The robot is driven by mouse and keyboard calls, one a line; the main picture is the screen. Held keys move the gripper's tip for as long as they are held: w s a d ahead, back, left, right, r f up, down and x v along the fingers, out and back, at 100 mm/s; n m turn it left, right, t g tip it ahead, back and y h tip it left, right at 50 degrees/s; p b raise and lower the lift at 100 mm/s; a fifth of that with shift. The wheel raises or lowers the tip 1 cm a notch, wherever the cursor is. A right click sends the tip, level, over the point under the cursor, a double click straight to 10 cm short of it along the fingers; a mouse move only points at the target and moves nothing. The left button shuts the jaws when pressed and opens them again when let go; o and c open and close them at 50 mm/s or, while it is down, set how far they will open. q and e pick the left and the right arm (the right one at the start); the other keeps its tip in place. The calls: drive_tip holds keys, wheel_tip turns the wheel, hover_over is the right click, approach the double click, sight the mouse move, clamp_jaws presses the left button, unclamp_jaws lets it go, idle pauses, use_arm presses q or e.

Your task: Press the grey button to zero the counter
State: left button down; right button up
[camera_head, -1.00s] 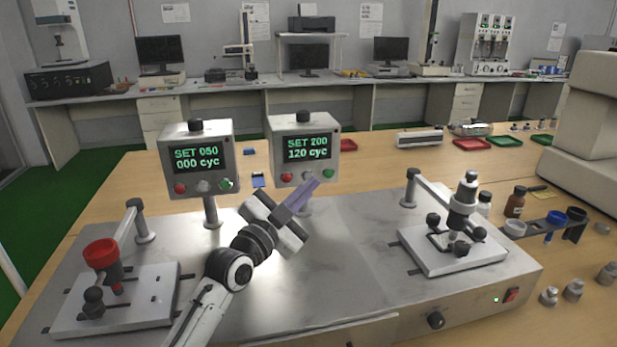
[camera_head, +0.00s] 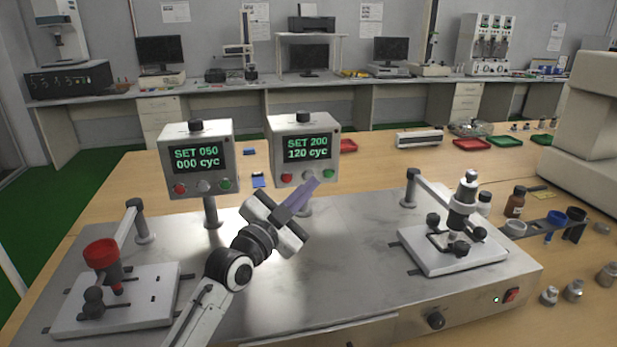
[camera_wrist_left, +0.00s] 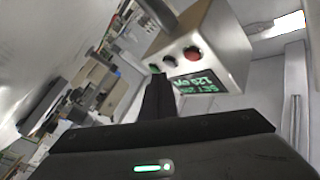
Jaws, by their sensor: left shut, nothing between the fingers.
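Two counter boxes stand on posts. The left counter box (camera_head: 196,145) reads SET 050, 000 cyc; its grey button (camera_head: 204,186) sits between a red and a green one. The right counter box (camera_head: 304,130) reads SET 200, 120 cyc, with a red button (camera_head: 287,177) and a green button (camera_head: 328,174). Its middle button is mostly hidden by my fingers in the head view; it shows dark in the wrist view (camera_wrist_left: 168,60). My left gripper (camera_head: 313,183) is shut and empty, its fingertips just below the right box's button row. Contact cannot be told. My right gripper is out of view.
A metal bench unit (camera_head: 340,250) carries a left fixture with a red cap (camera_head: 100,253) and a right fixture with a plunger (camera_head: 463,205). Bottles and cups stand at the right. A beige machine (camera_head: 590,130) borders the right edge.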

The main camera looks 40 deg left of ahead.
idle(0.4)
use_arm(q)
drive_tip(key=shift+w+a, duration=0.3)
drive_tip(key=shift+w+a, duration=0.25)
drive_tip(key=shift+a, duration=0.05)
idle(0.7)
idle(0.3)
drive_tip(key=shift+s+d+p, duration=0.5)
drive_tip(key=shift+s+d, duration=0.05)
drive_tip(key=shift+d, duration=0.05)
